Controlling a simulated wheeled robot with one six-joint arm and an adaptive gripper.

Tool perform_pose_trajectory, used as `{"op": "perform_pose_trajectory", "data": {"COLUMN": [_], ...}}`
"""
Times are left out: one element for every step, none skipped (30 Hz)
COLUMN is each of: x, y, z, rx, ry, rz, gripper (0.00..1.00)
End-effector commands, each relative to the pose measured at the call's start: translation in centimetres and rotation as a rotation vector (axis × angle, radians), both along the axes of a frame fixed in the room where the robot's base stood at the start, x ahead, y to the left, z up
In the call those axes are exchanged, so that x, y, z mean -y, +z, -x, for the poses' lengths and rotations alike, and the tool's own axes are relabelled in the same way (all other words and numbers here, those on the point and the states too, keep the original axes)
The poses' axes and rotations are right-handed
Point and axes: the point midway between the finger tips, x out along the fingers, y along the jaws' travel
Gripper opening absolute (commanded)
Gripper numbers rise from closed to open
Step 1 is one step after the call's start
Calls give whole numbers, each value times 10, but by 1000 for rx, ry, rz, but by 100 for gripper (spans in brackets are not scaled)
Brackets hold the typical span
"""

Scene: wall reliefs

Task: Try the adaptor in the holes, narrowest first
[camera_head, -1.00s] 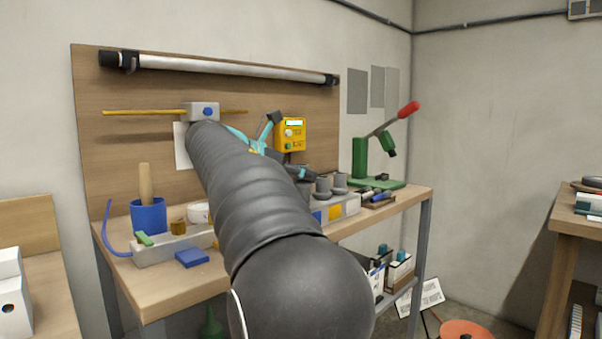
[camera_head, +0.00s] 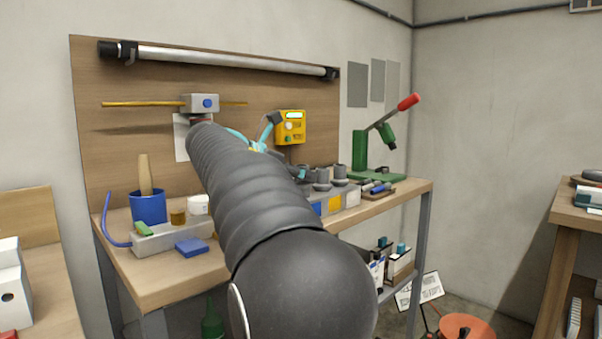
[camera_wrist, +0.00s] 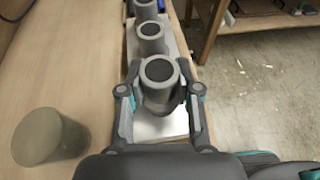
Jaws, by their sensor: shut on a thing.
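In the wrist view, my gripper (camera_wrist: 159,82) is shut on a grey hollow cylinder, which I take for the adaptor (camera_wrist: 158,98). One finger is on each side of it, and its round dark opening faces the camera. It stands over a pale block (camera_wrist: 160,128); I cannot tell whether it still rests in the block. Two similar grey cylinders, (camera_wrist: 150,38) and (camera_wrist: 145,9), stand in line beyond it on the block. In the head view, grey cylinders (camera_head: 340,172) show on the block (camera_head: 352,197), while my arm hides most of my gripper. I cannot make out the holes.
A solid grey-olive cylinder (camera_wrist: 48,138) stands on the bench left of my gripper. The bench edge drops to the floor on the right. A blue cup (camera_head: 148,208), a blue block (camera_head: 192,247) and a green press (camera_head: 370,160) stand on the bench.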

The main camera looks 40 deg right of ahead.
Motion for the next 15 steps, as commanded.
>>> {"op": "perform_pose_trajectory", "data": {"x": [0, 0, 0, 0, 0, 0, 0, 0, 0, 0, 0, 0, 0, 0, 0], "y": [-2, -2, -3, -4, -4, -5, -6, -6, -7, -8, -8, -9, -10, -10, -11], "z": [0, 0, 0, 0, 0, 0, 0, 0, 0, 0, 0, 0, 0, 0, 0], "rx": [0, 0, -1, -1, -1, -1, -1, -1, -1, -1, -1, 0, 0, 0, 0], "ry": [0, 0, 0, 0, 0, 0, 0, 0, 0, 0, 0, 1, 1, 1, 1], "rz": [0, 0, 0, 0, 0, 0, 0, 0, 0, 0, 0, 0, 0, 0, 0], "gripper": [0, 0, 0, 0, 0, 0, 0, 0, 0, 0, 0, 0, 0, 0, 0]}}
